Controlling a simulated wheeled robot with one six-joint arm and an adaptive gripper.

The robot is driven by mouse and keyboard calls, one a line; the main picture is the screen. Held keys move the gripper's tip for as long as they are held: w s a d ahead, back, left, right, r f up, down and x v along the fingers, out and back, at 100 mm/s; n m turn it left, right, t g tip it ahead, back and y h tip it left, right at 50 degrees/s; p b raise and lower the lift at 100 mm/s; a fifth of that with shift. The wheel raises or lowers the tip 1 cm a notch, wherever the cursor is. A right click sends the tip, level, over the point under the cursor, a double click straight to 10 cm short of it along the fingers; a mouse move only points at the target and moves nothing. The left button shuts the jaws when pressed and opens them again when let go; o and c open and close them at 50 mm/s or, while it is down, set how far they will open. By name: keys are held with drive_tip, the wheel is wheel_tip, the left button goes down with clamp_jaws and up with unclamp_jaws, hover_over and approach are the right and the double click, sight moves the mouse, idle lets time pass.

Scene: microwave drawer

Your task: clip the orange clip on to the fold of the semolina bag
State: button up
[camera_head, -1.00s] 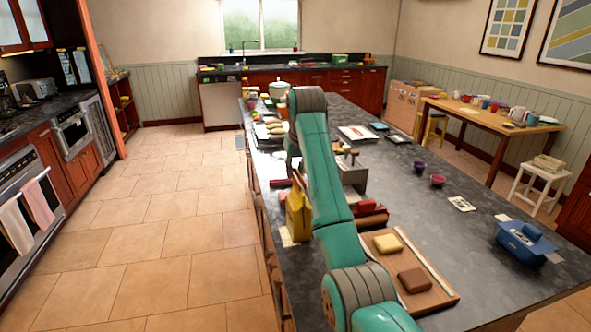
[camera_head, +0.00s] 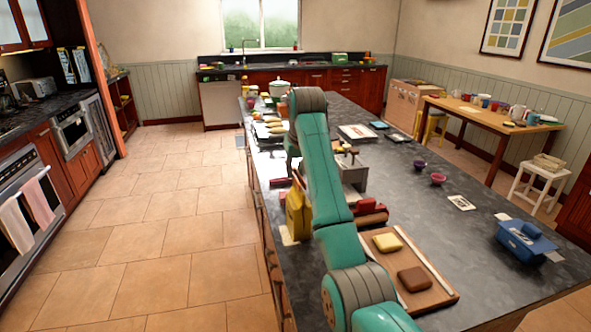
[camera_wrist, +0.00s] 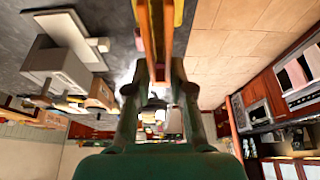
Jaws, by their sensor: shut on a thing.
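The yellow semolina bag (camera_head: 297,213) stands upright near the left edge of the dark island, in the head view. My arm passes just right of it and hides part of it. In the wrist view my gripper (camera_wrist: 160,78) is shut on the long orange clip (camera_wrist: 144,32), which runs up out of the frame. A yellow surface, likely the bag (camera_wrist: 179,10), shows close beside the clip at the top edge. Whether the clip is around the fold or only beside it, I cannot tell. My gripper is hidden in the head view.
A board (camera_head: 433,297) with a yellow block and a brown block lies right of my arm. A grey box (camera_head: 353,172) and red items (camera_head: 372,207) are close behind the arm. A blue container (camera_head: 525,240) is at the right. The island's right middle is mostly clear.

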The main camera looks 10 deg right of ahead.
drive_tip(key=shift+f, duration=1.35)
idle(1.7)
drive_tip(key=o, duration=1.3)
drive_tip(key=shift+r, duration=4)
drive_tip(key=shift+a, duration=0.1)
